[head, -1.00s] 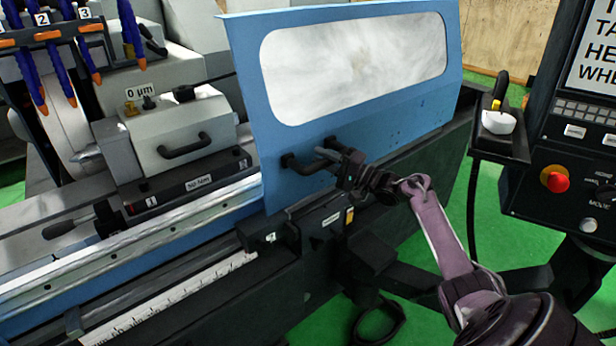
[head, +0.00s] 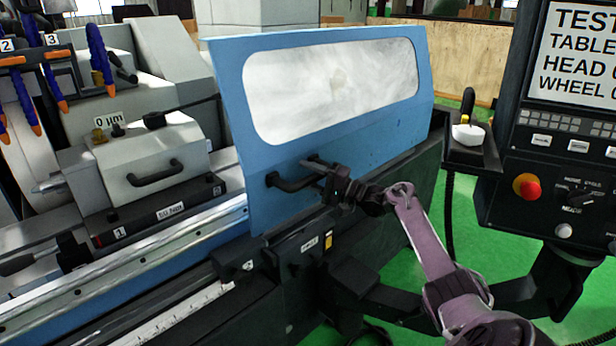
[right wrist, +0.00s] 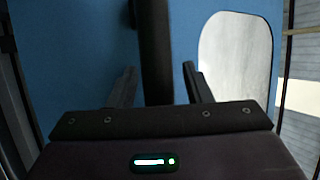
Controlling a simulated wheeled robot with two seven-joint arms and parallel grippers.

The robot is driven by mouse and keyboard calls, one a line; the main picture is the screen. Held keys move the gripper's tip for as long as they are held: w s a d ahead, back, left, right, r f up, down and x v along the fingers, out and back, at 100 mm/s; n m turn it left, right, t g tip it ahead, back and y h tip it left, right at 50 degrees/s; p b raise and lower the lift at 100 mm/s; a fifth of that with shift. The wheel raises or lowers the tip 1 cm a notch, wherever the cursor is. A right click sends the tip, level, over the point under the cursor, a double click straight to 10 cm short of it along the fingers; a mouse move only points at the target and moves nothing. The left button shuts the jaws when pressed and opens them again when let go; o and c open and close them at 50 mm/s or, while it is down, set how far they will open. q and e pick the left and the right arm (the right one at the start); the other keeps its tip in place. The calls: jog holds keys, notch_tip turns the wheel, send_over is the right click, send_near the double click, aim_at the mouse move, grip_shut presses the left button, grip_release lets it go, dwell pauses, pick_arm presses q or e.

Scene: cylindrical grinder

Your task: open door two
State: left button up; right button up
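The blue door (head: 340,150) with a large clouded window stands over the right part of the grinder in the head view. Its dark bar handle (head: 292,183) is low on the door's face. My right gripper (head: 318,170) is at the right part of this handle. In the right wrist view, the gripper (right wrist: 157,85) has its two fingers apart, with the dark handle bar (right wrist: 155,45) between them. Gaps show on both sides of the bar, so the fingers are open around it. The blue door also fills the background there (right wrist: 70,50). My left gripper is out of view.
A control panel (head: 560,150) with a red knob stands at the right, with a small shelf (head: 470,150) beside it. The grinder's rail (head: 130,265) and workhead (head: 150,165) lie left of the door. Green floor shows at the right.

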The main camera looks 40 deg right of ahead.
jog(key=shift+s+d+f, duration=0.15)
jog(key=shift+s+f, duration=0.1)
jog(key=shift+s, duration=0.2)
jog(key=b+v, duration=0.1)
jog(key=v, duration=0.5)
jog(key=shift+s+d, duration=0.2)
jog(key=shift+s, duration=0.2)
